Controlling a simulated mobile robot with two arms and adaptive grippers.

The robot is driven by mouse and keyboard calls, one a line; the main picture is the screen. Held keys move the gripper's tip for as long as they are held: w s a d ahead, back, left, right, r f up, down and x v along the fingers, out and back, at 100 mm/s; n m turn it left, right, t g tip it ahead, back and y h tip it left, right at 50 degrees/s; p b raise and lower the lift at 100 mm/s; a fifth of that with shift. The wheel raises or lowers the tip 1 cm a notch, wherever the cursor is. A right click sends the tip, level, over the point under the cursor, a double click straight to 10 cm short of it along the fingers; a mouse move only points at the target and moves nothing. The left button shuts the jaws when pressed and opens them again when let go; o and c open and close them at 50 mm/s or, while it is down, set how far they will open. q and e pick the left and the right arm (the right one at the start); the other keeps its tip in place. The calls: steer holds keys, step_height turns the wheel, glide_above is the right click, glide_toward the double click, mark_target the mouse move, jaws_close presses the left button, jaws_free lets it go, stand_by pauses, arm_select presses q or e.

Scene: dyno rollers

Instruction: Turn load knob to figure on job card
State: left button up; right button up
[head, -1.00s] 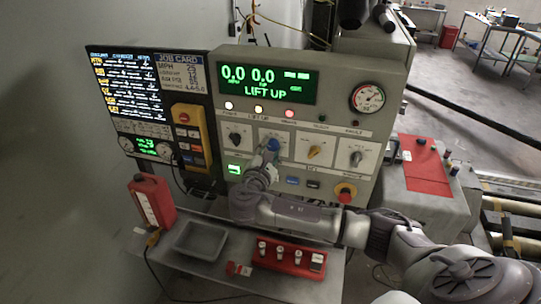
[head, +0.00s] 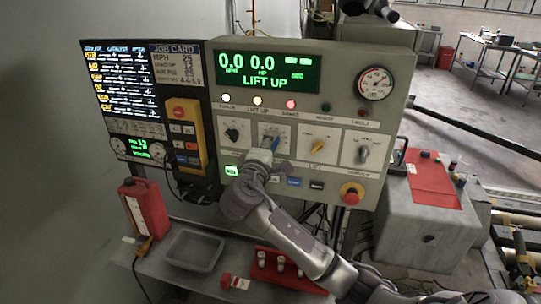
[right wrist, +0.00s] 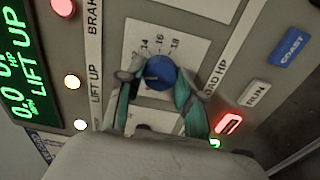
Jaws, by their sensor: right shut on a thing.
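The blue load knob (head: 276,143) is on a white dial plate in the lower row of the grey console, and it also shows in the right wrist view (right wrist: 160,70). My right gripper (right wrist: 158,88) is shut on this knob, one finger on each side. Scale figures such as 14, 16 and 18 show beside the knob; the knob's exact pointing is unclear. In the head view my right gripper (head: 262,157) covers the dial's lower left. The job card (head: 178,65) is left of the green display; its figures are too small to read surely. My left gripper is not in view.
The green display (head: 265,72) reads 0.0, 0.0 and LIFT UP. A red emergency button (head: 351,194) is lower right. A grey tray (head: 194,250) lies on the shelf below.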

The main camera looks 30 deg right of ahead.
steer(key=shift+f+m+b, duration=0.2)
steer(key=shift+m+b, duration=2.1)
steer(key=shift+m, duration=0.3)
steer(key=o, duration=1.2)
steer(key=shift+r, duration=0.15)
steer(key=shift+c, duration=0.2)
steer(key=v, duration=1.2)
